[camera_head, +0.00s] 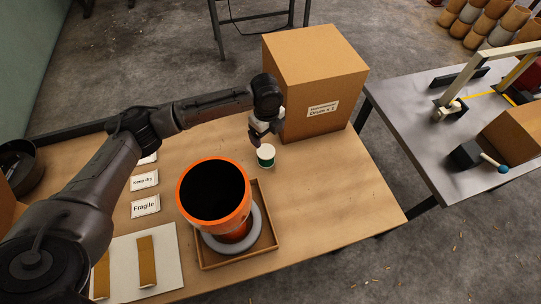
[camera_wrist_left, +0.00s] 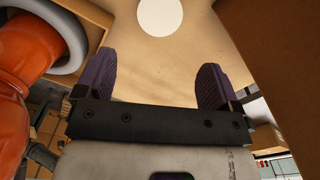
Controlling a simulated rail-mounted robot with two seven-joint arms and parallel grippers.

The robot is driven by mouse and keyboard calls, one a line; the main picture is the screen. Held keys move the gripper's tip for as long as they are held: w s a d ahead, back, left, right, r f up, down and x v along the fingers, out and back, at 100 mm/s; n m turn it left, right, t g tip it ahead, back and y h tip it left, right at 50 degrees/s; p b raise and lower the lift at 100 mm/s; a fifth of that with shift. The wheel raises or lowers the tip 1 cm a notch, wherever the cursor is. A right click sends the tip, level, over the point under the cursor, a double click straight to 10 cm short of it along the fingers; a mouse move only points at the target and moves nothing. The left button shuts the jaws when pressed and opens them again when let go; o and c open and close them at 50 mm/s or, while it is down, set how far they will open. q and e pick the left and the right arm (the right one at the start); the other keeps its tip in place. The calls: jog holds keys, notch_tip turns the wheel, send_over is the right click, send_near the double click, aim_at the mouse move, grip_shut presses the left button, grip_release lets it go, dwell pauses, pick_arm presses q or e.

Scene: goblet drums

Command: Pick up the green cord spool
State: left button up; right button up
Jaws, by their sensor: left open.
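The green cord spool (camera_head: 266,156) stands upright on the wooden table, with a pale top and a green side. It is near the front of the large cardboard box. My left gripper (camera_head: 258,142) is just behind and above the spool in the head view, apart from it as far as I can tell. In the left wrist view the left gripper (camera_wrist_left: 156,88) is open and empty, with two dark purple finger pads. The spool's pale round top (camera_wrist_left: 160,16) shows ahead, between the finger lines, at the top edge. My right gripper is not in view.
An orange goblet drum (camera_head: 232,225) stands on a grey ring in a wooden tray (camera_head: 262,251), left of the spool. A cardboard box (camera_head: 318,75) stands close behind. White label cards (camera_head: 144,205) lie to the left. The table's right part is clear.

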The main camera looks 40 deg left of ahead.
aim_at(266, 152)
pick_arm(q)
jog(key=shift+m, duration=0.6)
notch_tip(266, 152, down, 7)
jog(key=shift+w+b, duration=0.1)
jog(key=shift+b, duration=0.65)
jog(key=shift+a+f, duration=0.1)
jog(key=shift+f, duration=0.7)
jog(key=f, duration=0.2)
jog(key=f+b, duration=0.1)
jog(key=f, duration=0.1)
jog(key=shift+s+a+f, duration=0.1)
jog(key=shift+s+f, duration=0.1)
jog(key=shift+f, duration=0.05)
jog(key=shift+f+b, duration=0.3)
jog(key=shift+c, duration=0.3)
